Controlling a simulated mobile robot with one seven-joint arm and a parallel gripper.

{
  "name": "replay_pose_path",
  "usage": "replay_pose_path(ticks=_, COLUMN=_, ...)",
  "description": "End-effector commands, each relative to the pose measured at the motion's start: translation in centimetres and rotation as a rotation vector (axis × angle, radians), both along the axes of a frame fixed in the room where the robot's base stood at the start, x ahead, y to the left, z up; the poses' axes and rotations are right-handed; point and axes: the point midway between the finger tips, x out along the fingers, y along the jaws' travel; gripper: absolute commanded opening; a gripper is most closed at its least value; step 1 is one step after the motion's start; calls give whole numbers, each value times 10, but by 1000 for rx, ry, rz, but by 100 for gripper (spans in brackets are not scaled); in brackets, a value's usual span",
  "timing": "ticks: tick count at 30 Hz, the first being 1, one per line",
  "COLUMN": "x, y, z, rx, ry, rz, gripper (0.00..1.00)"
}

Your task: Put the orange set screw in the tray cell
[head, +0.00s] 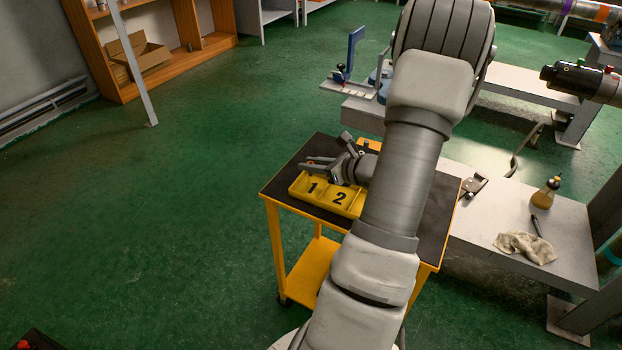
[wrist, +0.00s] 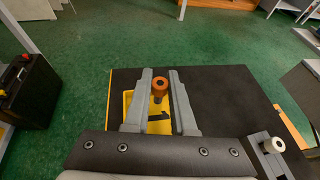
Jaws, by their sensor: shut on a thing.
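The orange set screw (wrist: 159,86) is between the two fingers of my gripper (wrist: 160,82) in the wrist view, with its round, dark-centred end facing the camera. My gripper is shut on it. The yellow tray (wrist: 129,101) lies below and behind the fingers, with part of a black numeral showing. My arm hides the tray's right part.
The tray stands on a black-topped yellow cart (head: 315,145). A grey bench (head: 490,225) at the right holds a rag (head: 526,246), a bottle (head: 546,193) and a dark tool. A wooden shelf (head: 160,75) stands at the back left.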

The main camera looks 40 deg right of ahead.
Motion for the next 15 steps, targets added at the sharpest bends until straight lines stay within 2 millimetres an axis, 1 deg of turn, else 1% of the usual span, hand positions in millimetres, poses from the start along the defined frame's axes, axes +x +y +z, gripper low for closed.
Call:
replay_pose_path(ticks=2, x=0, y=1, z=-8, rx=3, ry=0, rz=-1, gripper=0)
replay_pose_path(ticks=6, x=0, y=1, z=-31, rx=5, ry=1, rz=-1, gripper=0)
replay_pose_path(ticks=8, x=0, y=0, z=-38, rx=4, ry=0, rz=-1, gripper=0)
replay_pose_path(ticks=10, x=0, y=0, z=-41, rx=2, ry=-1, rz=0, gripper=0)
replay_pose_path(ticks=15, x=0, y=0, z=-39, rx=0, ry=-1, rz=0, gripper=0)
